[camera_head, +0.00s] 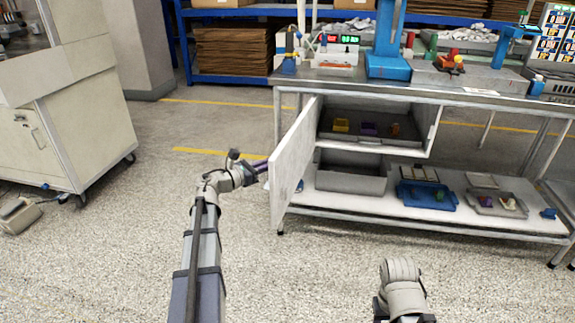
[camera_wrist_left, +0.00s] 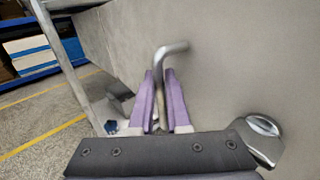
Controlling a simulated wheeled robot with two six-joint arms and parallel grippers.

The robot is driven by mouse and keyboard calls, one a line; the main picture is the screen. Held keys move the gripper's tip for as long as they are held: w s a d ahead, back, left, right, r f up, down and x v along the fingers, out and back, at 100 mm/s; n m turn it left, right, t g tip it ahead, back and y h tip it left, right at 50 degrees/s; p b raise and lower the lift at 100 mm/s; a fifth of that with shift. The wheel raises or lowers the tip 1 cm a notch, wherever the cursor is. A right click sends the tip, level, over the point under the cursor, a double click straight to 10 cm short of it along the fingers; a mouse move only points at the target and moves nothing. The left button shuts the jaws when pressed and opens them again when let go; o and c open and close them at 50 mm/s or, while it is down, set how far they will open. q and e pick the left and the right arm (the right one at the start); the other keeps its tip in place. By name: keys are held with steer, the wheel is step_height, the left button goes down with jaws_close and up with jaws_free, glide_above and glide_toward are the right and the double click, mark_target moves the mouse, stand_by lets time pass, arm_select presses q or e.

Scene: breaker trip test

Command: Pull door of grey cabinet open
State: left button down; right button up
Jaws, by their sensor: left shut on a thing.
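The grey cabinet (camera_head: 437,122) hangs under the workbench top, and its door (camera_head: 295,160) stands swung open on the left side. Inside the cabinet a dark tray holds several small coloured parts. My left gripper (camera_head: 262,166) is at the outer face of the door. In the left wrist view, the left gripper (camera_wrist_left: 162,88) is shut on the curved metal door handle (camera_wrist_left: 172,50), with the door face (camera_wrist_left: 240,65) filling the right side. My right arm shows at the bottom of the head view; its gripper fingers are out of view.
The workbench (camera_head: 400,84) carries a red-green display unit (camera_head: 338,48) and a blue stand (camera_head: 388,55). Its lower shelf holds a blue tray (camera_head: 427,204) and a grey tray (camera_head: 497,212). A beige cart (camera_head: 85,130) stands at left. The floor between is clear.

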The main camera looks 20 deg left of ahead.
arm_select(q)
steer(key=shift+w+a, duration=0.15)
steer(key=shift+a, duration=0.75)
steer(key=c, duration=0.9)
jaws_free()
steer(key=shift+d, duration=0.15)
steer(key=shift+v, duration=3.95)
